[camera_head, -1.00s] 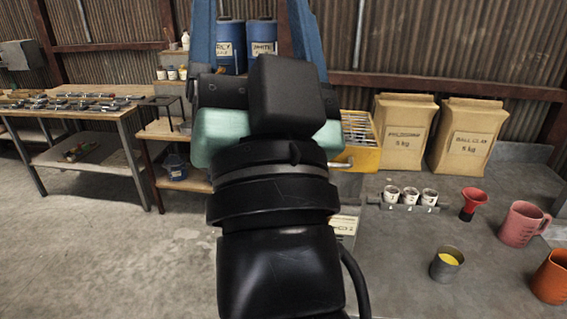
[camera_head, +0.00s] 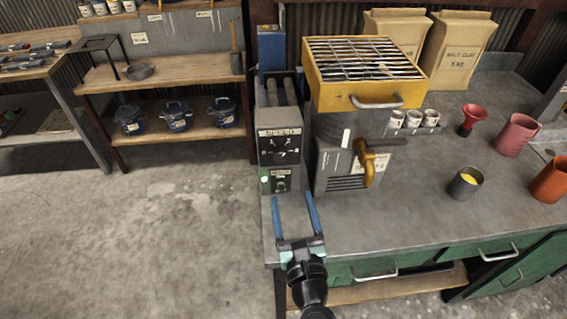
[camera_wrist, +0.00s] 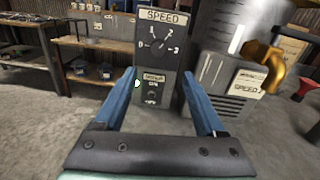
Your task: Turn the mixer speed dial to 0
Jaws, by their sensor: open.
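The mixer's grey control panel (camera_head: 268,172) stands at the left end of the bench, beside the yellow-topped mixer (camera_head: 352,112). The black speed dial (camera_head: 283,152) sits on its front under a SPEED label. In the wrist view the dial (camera_wrist: 158,45) shows marks 0 to 3, with 0 at the left and 3 at the right; I cannot tell exactly where it points. A second small knob (camera_wrist: 152,96) and a lit green lamp (camera_head: 264,179) are below. My gripper (camera_head: 293,198) is open and empty, its blue fingers apart, in front of and below the dial, not touching it.
A yellow tap handle (camera_head: 368,165) sticks out from the mixer to the right of the panel. A cup with yellow contents (camera_head: 465,183), a red funnel (camera_head: 471,118) and jugs stand further right. Shelves with blue pots (camera_head: 176,116) are at left. The floor in front is clear.

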